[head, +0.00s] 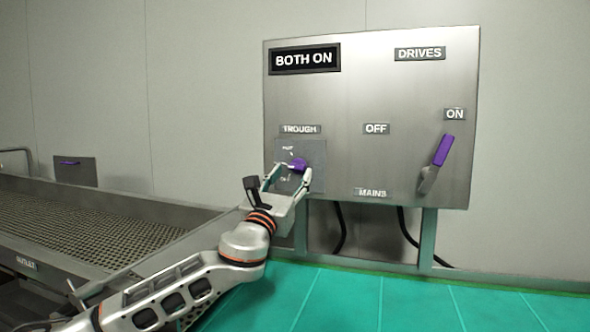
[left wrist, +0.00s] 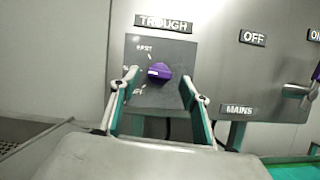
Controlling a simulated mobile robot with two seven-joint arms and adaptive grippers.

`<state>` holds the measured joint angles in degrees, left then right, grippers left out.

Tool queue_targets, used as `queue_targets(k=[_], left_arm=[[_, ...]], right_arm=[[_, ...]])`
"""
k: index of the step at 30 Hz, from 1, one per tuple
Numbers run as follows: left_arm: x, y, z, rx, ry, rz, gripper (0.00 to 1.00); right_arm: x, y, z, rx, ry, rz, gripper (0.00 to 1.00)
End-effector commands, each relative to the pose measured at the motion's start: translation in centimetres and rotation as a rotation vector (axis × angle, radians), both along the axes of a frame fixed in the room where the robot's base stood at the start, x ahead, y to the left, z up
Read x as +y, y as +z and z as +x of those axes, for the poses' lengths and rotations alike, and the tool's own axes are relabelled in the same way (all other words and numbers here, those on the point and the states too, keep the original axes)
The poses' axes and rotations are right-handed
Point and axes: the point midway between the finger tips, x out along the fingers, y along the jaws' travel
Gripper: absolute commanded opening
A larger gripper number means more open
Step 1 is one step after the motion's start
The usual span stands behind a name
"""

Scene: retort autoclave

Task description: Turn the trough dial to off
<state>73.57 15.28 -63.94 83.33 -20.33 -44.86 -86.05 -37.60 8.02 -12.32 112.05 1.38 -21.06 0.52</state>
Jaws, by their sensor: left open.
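The trough dial is a small purple knob (head: 298,166) on a grey plate (head: 314,153) under the TROUGH label, at the lower left of the steel panel. In the left wrist view the purple knob (left wrist: 159,72) has a pale mark on its left side, with small position marks around its left; the lowest seems to end in "FF". My left gripper (head: 289,176) is open in front of the dial. In the left wrist view its fingers (left wrist: 158,82) stand left and right of the knob, apart from it. My right gripper is not in view.
The panel (head: 350,90) carries a BOTH ON display (head: 305,59) and a purple-handled mains lever (head: 436,163) on the right, tilted up toward ON. A mesh-floored trough (head: 95,230) lies at left. Black cables hang below the panel. The green floor (head: 400,300) is clear.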

Motion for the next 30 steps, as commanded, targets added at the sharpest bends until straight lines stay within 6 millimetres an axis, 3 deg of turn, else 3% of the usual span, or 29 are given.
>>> queue_targets(k=[9,19,20,24,30], left_arm=[[-0.9,1.1,2.4,-0.001,0.001,-0.001,0.46],[-1.0,1.2,2.6,-0.001,-0.001,-0.001,0.46],[-1.0,1.2,2.6,-0.001,-0.001,-0.001,0.43],[-1.0,1.2,2.6,0.000,0.000,-0.001,0.07],[-1.0,1.1,2.6,0.001,0.000,-0.003,0.08]], right_arm=[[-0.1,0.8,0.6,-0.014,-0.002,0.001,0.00],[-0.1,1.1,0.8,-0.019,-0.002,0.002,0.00],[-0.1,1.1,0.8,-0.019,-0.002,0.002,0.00],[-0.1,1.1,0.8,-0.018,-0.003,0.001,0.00],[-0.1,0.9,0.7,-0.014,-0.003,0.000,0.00]])
